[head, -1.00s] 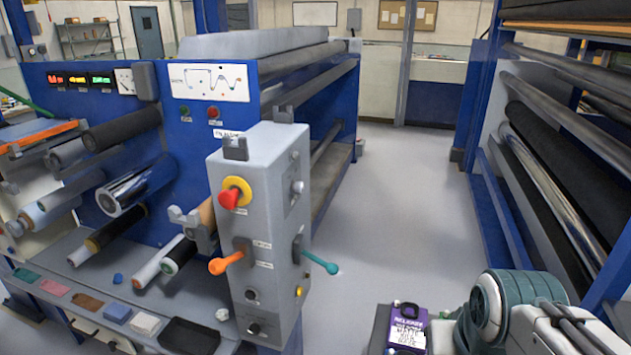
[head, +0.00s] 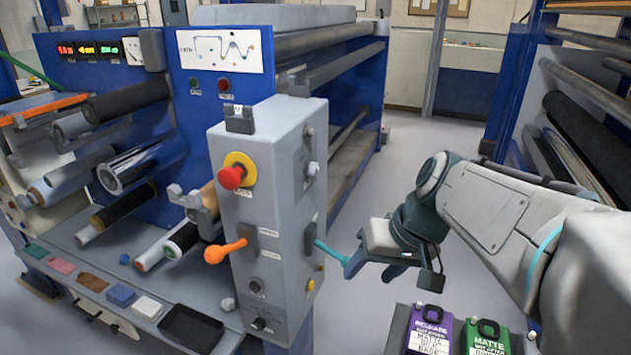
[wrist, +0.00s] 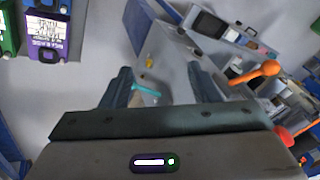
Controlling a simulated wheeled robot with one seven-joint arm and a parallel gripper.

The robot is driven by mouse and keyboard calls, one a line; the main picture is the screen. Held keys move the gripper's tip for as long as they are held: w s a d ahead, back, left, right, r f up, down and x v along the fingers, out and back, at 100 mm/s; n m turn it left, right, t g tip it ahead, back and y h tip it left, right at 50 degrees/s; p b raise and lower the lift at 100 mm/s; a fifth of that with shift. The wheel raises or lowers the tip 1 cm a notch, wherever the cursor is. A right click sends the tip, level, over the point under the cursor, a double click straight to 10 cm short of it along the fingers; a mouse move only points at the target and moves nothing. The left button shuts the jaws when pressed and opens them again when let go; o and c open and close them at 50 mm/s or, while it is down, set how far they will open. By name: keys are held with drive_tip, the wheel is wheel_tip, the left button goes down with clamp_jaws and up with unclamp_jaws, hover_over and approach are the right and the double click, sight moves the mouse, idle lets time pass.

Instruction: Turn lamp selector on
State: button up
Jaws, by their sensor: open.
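A grey control box (head: 262,215) carries several controls; I cannot read which is labelled the lamp selector. My gripper (head: 372,268) is open and empty, right of the box by the teal lever's outer end. In the wrist view the teal lever (wrist: 146,91) shows between the fingers, nearer the left one; contact is unclear.
The blue roller machine (head: 215,105) stands behind the box, with rollers and a tray shelf at left. Purple (head: 430,330) and green-black (head: 486,338) packages sit at the lower right. A second roller rack (head: 570,140) is at right. The aisle floor between is clear.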

drive_tip(key=w+a+f+n+y+b, duration=0.15)
drive_tip(key=w+y+b, duration=0.25)
drive_tip(key=w, duration=0.4)
drive_tip(key=n+t+y+b, duration=0.4)
drive_tip(key=y+b, duration=0.4)
drive_tip(key=y, duration=0.1)
approach(319, 171)
drive_tip(key=p+x, duration=0.2)
drive_tip(key=x, duration=0.7)
drive_tip(key=shift+a+r, duration=0.1)
drive_tip(key=shift+a, duration=0.05)
drive_tip(key=c, duration=1)
